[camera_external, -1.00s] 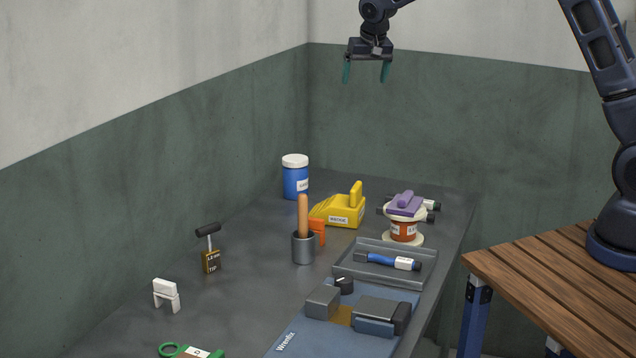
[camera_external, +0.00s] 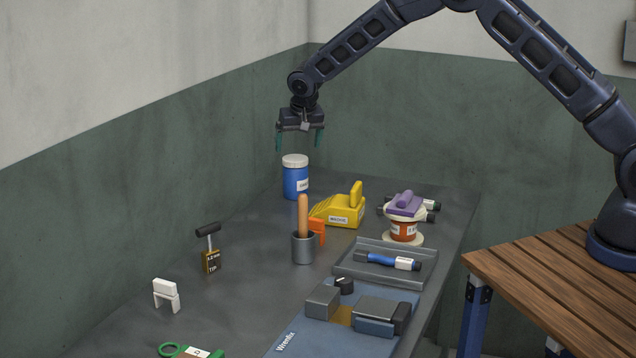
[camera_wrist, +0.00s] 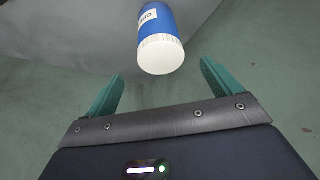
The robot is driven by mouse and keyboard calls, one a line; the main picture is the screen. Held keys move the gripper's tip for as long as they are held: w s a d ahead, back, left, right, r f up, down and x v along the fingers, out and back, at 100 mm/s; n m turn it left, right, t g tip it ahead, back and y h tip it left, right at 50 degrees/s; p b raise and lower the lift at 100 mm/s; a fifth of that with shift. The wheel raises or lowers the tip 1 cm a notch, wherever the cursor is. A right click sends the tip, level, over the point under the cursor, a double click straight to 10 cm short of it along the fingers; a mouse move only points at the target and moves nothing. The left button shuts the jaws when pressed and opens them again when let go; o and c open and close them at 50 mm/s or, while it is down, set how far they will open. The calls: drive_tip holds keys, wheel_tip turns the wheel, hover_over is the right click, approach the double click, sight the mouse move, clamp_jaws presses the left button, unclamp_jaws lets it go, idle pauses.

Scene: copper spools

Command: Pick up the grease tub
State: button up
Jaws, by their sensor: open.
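The grease tub is a blue cylinder with a white lid (camera_external: 296,181), standing upright at the far left of the grey bench, near the wall. Its label is only partly readable. My gripper (camera_external: 299,146) is open and empty, pointing down just above the lid in the outside view. In the wrist view the tub (camera_wrist: 160,32) shows upper centre, its lid near the level of the teal fingertips and between them sideways. The fingers do not appear to touch it.
A yellow wedge-shaped block (camera_external: 340,210) stands to the tub's right. Nearer are a grey cup with a wooden handle (camera_external: 303,247), a spool with a purple item on top (camera_external: 404,230), and a grey tray (camera_external: 350,277).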

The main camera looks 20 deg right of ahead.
sight(294, 157)
drive_tip(key=shift+x, duration=4.35)
drive_tip(key=shift+w+a, duration=0.1)
drive_tip(key=shift+w, duration=0.05)
drive_tip(key=c, duration=1.4)
drive_tip(key=shift+r, duration=0.1)
